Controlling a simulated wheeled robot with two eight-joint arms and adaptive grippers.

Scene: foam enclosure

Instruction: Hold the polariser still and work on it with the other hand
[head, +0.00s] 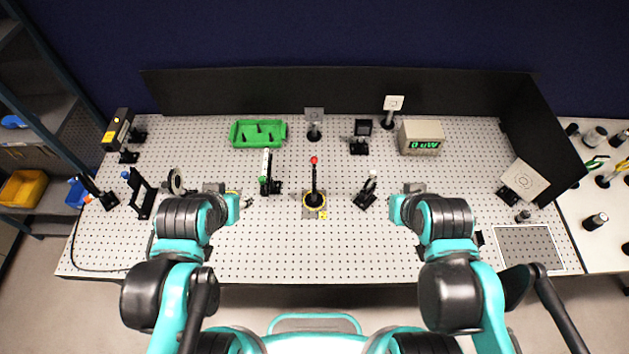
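I cannot tell for certain which mount is the polariser. A round, ring-shaped optic mount (176,181) stands at the left of the perforated board, close behind my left wrist. A black post with a red ball on top (314,175) stands at the board's middle on a yellow-ringed base, between my two arms. My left gripper (236,203) is over the board, left of this post. My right gripper (398,207) is over the board, right of it. Both grippers are small and mostly hidden by the wrists, so their fingers do not show clearly. No object shows held in either.
A mount with a white upright part (266,170) stands left of the middle; a tilted black mount (367,190) stands right. Behind are a green tray (258,133) and a display box (420,137). Black panels (330,92) close the back. The board's front middle (310,255) is clear.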

